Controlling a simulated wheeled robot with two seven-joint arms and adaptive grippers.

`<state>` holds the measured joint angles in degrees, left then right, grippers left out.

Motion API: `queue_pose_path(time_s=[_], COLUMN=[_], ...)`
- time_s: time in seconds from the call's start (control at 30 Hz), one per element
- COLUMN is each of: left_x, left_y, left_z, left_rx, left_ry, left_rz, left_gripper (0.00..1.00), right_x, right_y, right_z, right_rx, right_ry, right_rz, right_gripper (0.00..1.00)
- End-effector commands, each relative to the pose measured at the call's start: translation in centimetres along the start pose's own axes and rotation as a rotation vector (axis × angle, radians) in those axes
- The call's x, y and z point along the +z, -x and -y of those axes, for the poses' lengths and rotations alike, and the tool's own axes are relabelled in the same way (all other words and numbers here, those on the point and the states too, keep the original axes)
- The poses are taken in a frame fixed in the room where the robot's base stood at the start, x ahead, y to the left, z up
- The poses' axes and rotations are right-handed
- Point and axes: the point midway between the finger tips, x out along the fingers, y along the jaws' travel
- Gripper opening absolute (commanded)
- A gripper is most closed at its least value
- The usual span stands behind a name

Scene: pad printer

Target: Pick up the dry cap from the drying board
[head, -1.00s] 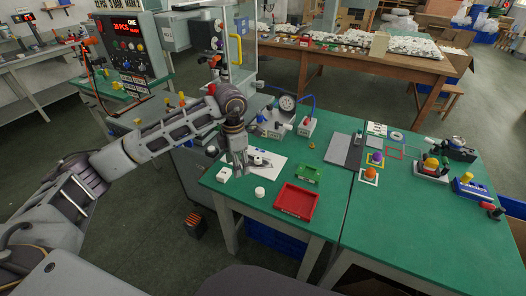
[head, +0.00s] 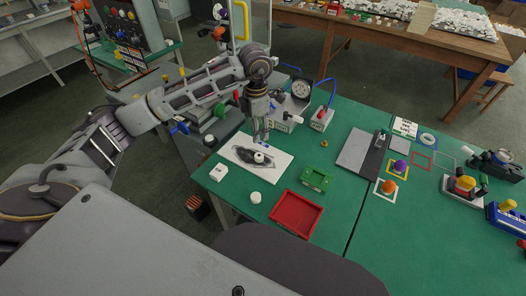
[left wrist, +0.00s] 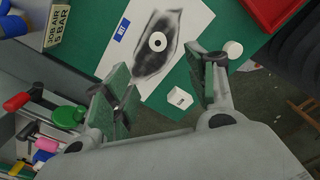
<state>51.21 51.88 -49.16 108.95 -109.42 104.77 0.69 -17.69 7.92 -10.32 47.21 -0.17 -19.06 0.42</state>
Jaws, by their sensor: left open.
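A white board (head: 280,164) with a dark smudge lies on the green table; it also shows in the left wrist view (left wrist: 194,18). A small white round cap (head: 259,157) with a dark centre sits on the smudge, and it shows in the left wrist view (left wrist: 157,41). My left gripper (head: 260,136) hangs over the board's far edge in the head view. In the left wrist view its two fingers (left wrist: 160,85) are apart and empty, with the cap beyond them. Another white cap (head: 256,197) stands on the table off the board. My right gripper is not in view.
A white block (head: 222,172) is left of the board. A red tray (head: 296,213) and a green fixture (head: 316,179) are to the right. A gauge device (head: 299,92) stands behind. A blue label (left wrist: 122,30) is on the board. Bare table lies in front.

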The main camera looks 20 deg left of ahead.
Motion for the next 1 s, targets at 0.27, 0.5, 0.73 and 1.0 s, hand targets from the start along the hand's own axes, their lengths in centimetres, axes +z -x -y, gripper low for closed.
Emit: queue_pose_path(time_s=[0.27, 0.5, 0.73, 1.0], left_x=[0.0, 0.0, 0.0, 0.0], left_y=[0.0, -0.1, -1.4, -4.8], left_z=[0.0, 0.0, 0.0, 0.1], left_rx=[0.0, 0.0, -0.002, -0.002], left_ry=[0.0, 0.0, 0.0, 0.0], left_rz=[0.0, 0.0, -0.002, -0.001], left_gripper=[0.57, 0.57, 0.57, 0.57], right_x=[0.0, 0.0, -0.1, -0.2], right_y=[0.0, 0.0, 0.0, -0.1], right_z=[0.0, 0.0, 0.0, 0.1], right_rx=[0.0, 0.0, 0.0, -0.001], right_ry=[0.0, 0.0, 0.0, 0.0], right_rz=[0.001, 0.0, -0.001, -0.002], right_gripper=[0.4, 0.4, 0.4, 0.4])
